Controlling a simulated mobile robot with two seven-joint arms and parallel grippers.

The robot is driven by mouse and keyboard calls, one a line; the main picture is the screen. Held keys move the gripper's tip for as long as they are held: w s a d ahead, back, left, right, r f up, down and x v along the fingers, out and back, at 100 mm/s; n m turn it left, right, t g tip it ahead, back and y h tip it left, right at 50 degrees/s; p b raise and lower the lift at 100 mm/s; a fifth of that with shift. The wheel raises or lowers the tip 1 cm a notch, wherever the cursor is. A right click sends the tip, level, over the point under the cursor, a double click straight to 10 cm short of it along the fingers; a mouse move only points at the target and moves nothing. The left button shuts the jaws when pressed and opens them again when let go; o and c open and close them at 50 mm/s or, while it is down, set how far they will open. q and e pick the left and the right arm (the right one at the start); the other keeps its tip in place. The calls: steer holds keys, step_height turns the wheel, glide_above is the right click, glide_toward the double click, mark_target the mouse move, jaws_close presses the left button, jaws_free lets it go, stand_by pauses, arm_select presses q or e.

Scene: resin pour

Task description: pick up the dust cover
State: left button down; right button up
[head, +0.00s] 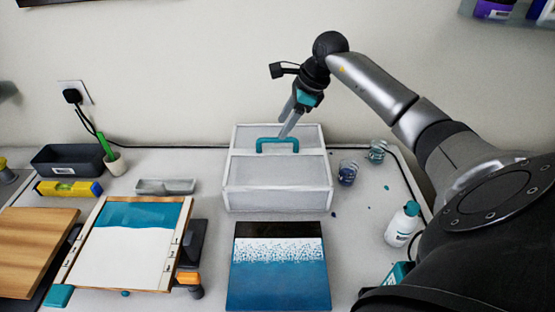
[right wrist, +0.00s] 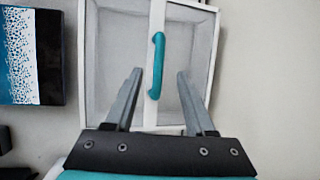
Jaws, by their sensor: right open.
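The dust cover (head: 276,187) is a box with white edges and greyish, see-through-looking panels, standing on the table towards the back. A teal handle (head: 278,141) arches over the bar across its top. My right gripper (head: 284,133) is above the cover, close to the handle. In the right wrist view the cover (right wrist: 108,60) fills the middle, and the teal handle (right wrist: 157,66) lies between the two open fingers of my right gripper (right wrist: 158,73). The fingers appear apart from the handle on both sides. My left gripper is not in view.
A blue, white and black panel (head: 278,275) lies in front of the cover. Two small cups (head: 347,173) and a white bottle (head: 402,224) stand to its right. A framed board (head: 122,250), grey tray (head: 165,187) and yellow level (head: 69,188) are on the left.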

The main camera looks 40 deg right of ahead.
glide_above(278, 158)
steer(key=w+d, duration=0.1)
steer(key=d, duration=0.1)
step_height(278, 158, down, 4)
steer(key=shift+f, duration=0.2)
jaws_close()
stand_by(1.1)
